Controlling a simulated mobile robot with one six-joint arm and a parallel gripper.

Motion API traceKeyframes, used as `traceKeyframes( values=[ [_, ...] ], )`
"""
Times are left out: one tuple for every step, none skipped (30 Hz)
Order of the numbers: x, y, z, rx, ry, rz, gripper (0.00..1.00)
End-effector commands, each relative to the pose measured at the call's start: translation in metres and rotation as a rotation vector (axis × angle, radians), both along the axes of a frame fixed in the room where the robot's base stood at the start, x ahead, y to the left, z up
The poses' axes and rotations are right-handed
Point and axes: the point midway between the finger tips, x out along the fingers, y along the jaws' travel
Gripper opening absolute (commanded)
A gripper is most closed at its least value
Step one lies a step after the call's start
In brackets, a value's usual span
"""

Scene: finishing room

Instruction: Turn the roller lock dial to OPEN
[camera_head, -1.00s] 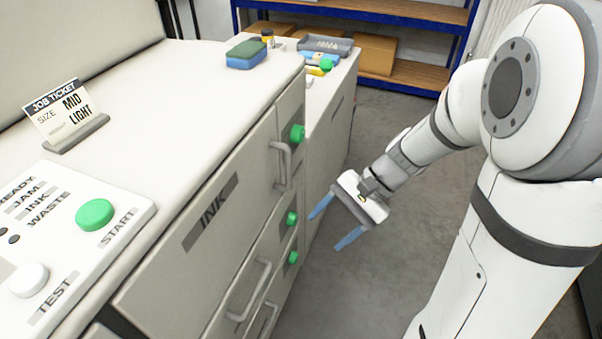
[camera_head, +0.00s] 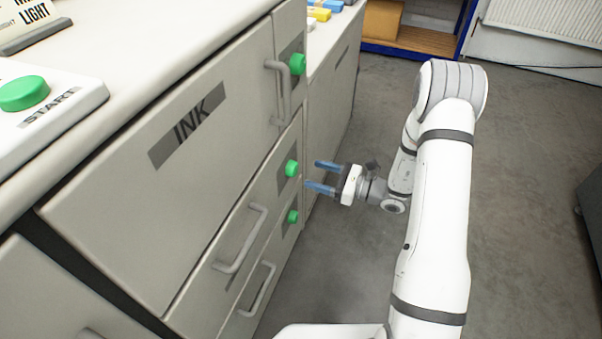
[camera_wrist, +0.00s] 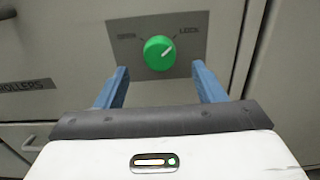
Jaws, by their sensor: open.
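The roller lock dial (camera_wrist: 159,53) is a round green knob on a grey plate in the wrist view. Its pale pointer line slants up and right, toward the word LOCK (camera_wrist: 189,30). The word OPEN (camera_wrist: 126,37), blurred, is at upper left. A ROLLERS label (camera_wrist: 25,86) is on the panel to the left. In the head view the dial appears to be the middle green knob (camera_head: 291,168). My gripper (camera_head: 314,175) is open and empty, its blue fingers pointing at that knob, a little short of it. In the wrist view the fingertips flank the dial's lower part with gaps.
Another green knob (camera_head: 298,64) is above on the INK panel (camera_head: 150,195), and one (camera_head: 292,216) is below. Bar handles (camera_head: 240,240) stick out to the left. A counter with a green START button (camera_head: 24,93) is above. Floor at right is open.

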Motion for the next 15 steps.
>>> traceKeyframes(
  values=[
    [0.002,0.01,-0.001,-0.001,-0.002,0.006,0.63],
    [0.004,0.015,-0.001,-0.001,-0.003,0.006,0.63],
    [0.006,0.021,-0.001,-0.002,-0.002,0.006,0.63],
    [0.008,0.026,-0.001,-0.002,-0.002,0.006,0.63],
    [0.009,0.03,-0.001,-0.002,-0.002,0.006,0.63],
    [0.011,0.035,-0.001,-0.003,-0.002,0.006,0.63],
    [0.013,0.039,-0.001,-0.003,-0.001,0.006,0.63],
    [0.014,0.042,-0.001,-0.003,-0.001,0.005,0.63],
    [0.015,0.045,-0.001,-0.003,-0.001,0.005,0.63],
    [0.016,0.048,-0.001,-0.003,-0.001,0.005,0.63],
    [0.017,0.05,0.0,-0.002,-0.002,0.005,0.63],
    [0.018,0.051,0.0,-0.002,-0.002,0.004,0.63],
    [0.018,0.052,0.0,-0.002,-0.002,0.004,0.63],
    [0.018,0.053,0.0,-0.002,-0.002,0.004,0.63],
    [0.018,0.053,0.0,-0.002,-0.002,0.003,0.63]
  ],
)
